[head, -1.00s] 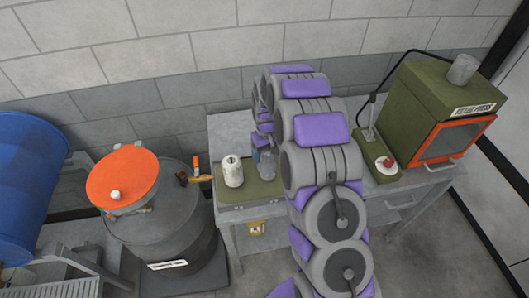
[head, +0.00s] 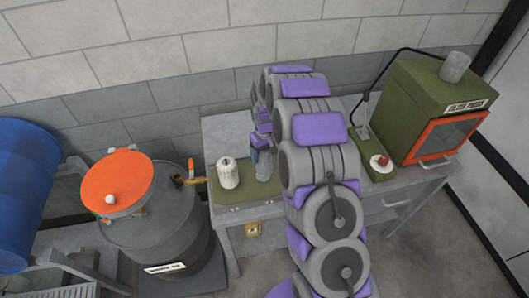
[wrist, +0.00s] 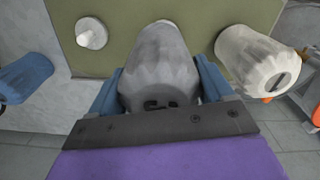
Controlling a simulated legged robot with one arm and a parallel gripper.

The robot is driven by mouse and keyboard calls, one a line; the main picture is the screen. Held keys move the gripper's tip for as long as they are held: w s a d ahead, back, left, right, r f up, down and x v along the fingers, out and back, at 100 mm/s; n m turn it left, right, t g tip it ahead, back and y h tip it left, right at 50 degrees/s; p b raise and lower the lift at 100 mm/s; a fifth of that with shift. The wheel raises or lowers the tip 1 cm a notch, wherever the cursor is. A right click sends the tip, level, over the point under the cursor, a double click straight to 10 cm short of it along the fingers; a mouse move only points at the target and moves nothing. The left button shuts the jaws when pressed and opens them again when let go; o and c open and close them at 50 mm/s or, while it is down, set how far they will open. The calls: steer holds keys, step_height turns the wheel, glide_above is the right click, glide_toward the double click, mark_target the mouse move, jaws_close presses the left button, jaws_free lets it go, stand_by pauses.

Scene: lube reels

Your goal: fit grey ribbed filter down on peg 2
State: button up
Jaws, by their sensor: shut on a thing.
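The grey ribbed filter (wrist: 160,70) is between the blue fingers of my gripper (wrist: 160,95) in the wrist view, and the gripper is shut on it. In the head view the filter (head: 265,168) hangs over or stands on the right part of the green board (head: 250,193), under my gripper (head: 262,142). The filter hides whatever is under it, so I cannot tell whether it is around a peg or touching the board. A bare pale peg (wrist: 91,33) shows left of it in the wrist view.
A white ribbed filter (head: 228,173) stands on the board, on the right in the wrist view (wrist: 250,58). A blue ribbed filter (wrist: 26,78) is at the wrist view's far left. The filter press (head: 435,110) stands right of my arm, the grey drum (head: 155,240) left of the bench.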

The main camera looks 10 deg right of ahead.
steer(key=shift+a+f, duration=0.1)
steer(key=shift+f, duration=0.8)
steer(key=shift+r, duration=0.15)
steer(key=shift+r, duration=0.55)
steer(key=shift+a, duration=0.3)
stand_by(0.5)
steer(key=shift+f+b, duration=0.75)
steer(key=shift+f, duration=1.25)
stand_by(1.0)
steer(key=o, duration=1.4)
steer(key=shift+o, duration=0.2)
step_height(320, 180, up, 17)
steer(key=shift+r, duration=0.15)
